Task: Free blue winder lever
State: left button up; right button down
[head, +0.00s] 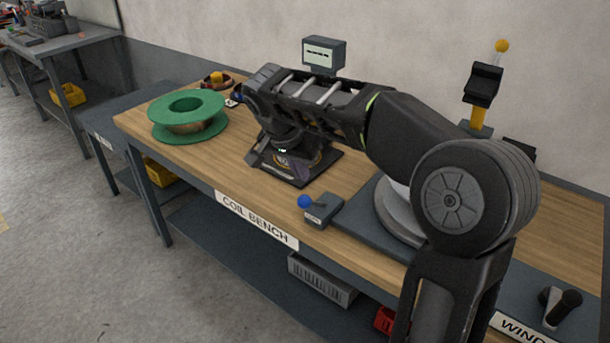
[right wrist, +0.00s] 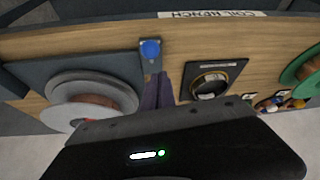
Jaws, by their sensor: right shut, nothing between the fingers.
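The winder lever's round blue knob (head: 305,201) stands on a small grey block (head: 326,209) near the bench's front edge. In the right wrist view the blue knob (right wrist: 151,49) lies just beyond my fingertips, with the block (right wrist: 150,68) under it. My right gripper (head: 300,174) reaches down over the black plate, left of and behind the lever in the head view. Its fingers (right wrist: 158,88) are shut and empty, apart from the knob. The winder's grey disc (head: 386,218) is partly hidden by my right arm. My left gripper is out of view.
A black square plate (head: 322,172) with a ring lies beside my right gripper. A green spool (head: 202,103) sits at the bench's left end.

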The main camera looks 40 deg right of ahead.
jog(key=a+r, duration=0.1)
jog(key=s+a+r, duration=0.1)
jog(key=a+r, duration=0.1)
jog(key=a, duration=0.1)
jog(key=shift+s+a, duration=0.1)
jog(key=shift+s, duration=0.3)
